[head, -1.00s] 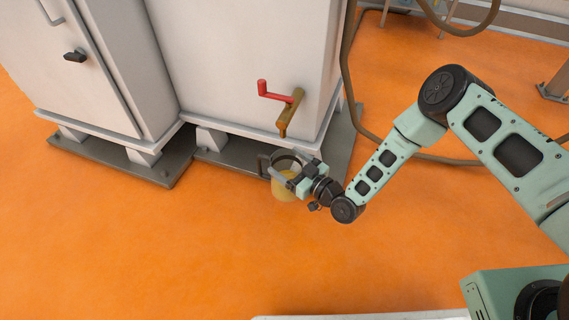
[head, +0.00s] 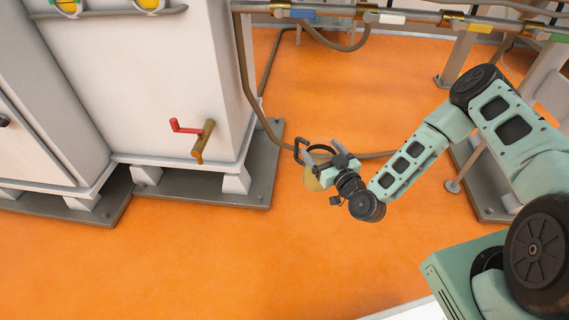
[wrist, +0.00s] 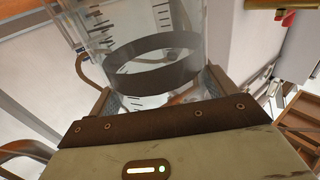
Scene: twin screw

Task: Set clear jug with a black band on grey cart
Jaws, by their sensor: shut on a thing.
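The clear jug with a black band (wrist: 150,65) fills the upper middle of the wrist view, with dark scale marks on its wall. In the head view the jug (head: 313,180) hangs above the orange floor, with a dark handle on its left and a yellowish look low down. My gripper (head: 328,170) is shut on the jug. In the wrist view its two fingers (wrist: 158,95) press the jug's sides at the band. I cannot make out a grey cart in these frames.
A white cabinet with a red-handled brass tap (head: 200,140) stands left of the jug on a grey plinth (head: 225,190). A hose (head: 262,115) runs behind the jug. Pipes (head: 400,17) cross the back. Orange floor (head: 230,260) in front is clear.

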